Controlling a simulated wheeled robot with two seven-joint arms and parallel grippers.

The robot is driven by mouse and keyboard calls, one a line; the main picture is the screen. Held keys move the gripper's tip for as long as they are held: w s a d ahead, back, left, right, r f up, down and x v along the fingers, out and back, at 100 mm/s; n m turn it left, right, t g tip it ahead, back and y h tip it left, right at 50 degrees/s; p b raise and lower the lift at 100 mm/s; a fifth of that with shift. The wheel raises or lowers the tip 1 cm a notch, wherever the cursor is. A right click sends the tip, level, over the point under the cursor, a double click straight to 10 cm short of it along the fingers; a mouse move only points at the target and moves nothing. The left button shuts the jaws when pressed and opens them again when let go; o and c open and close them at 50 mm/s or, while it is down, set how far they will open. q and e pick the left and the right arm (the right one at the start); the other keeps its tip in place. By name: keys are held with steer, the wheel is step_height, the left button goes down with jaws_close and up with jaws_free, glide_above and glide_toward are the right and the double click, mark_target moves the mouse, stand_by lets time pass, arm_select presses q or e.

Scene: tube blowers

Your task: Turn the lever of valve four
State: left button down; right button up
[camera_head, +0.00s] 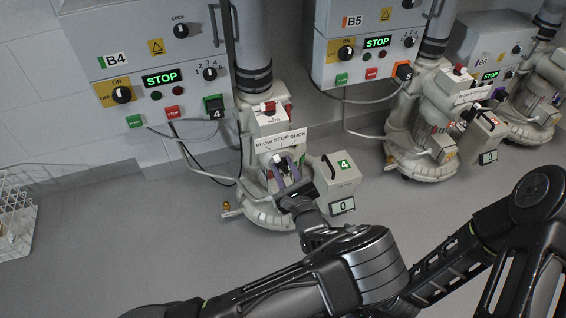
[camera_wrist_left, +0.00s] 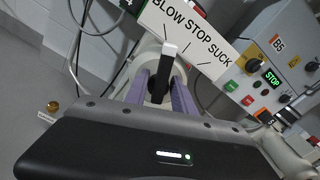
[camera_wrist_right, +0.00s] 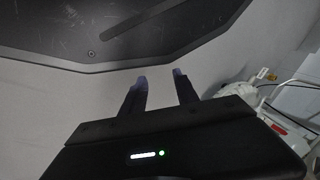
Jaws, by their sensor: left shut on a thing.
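The black lever (camera_wrist_left: 159,84) with a white tip stands below the plate in the left wrist view. Its tip is near the plate's left part there; I cannot tell the exact mark. My left gripper (camera_head: 285,172) is shut on the lever, with purple fingers on either side. My right gripper (camera_wrist_right: 159,86) is open and empty in the right wrist view; the head view does not show its fingers.
The B4 control box (camera_head: 155,75) shows a green STOP. The B5 box (camera_head: 370,45) with a similar valve unit (camera_head: 425,135) stands to the right, and another unit is beyond it. A white wire rack (camera_head: 15,225) is at the left. The grey floor in front is clear.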

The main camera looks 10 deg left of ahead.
arm_select(q)
steer(key=m+p, duration=0.1)
steer(key=m, duration=0.1)
steer(key=shift+w+d+r+m+p, duration=0.1)
steer(key=shift+d+r+m+p, duration=0.05)
steer(key=shift+m+p, duration=0.25)
steer(key=m+p, duration=0.1)
steer(key=m, duration=0.2)
steer(key=shift+d+m, duration=0.15)
steer(key=shift+m, duration=0.15)
steer(key=m, duration=0.1)
steer(key=m+p, duration=0.1)
steer(key=m, duration=0.1)
steer(key=shift+w+d+f+m, duration=0.15)
steer(key=shift+f+m, duration=0.05)
steer(key=shift+m, duration=0.1)
steer(key=shift+d+f+m+p, duration=0.15)
steer(key=shift+m+p, duration=0.2)
steer(key=shift+m, duration=1.35)
steer(key=c, duration=1.4)
jaws_free()
steer(key=shift+w, duration=0.1)
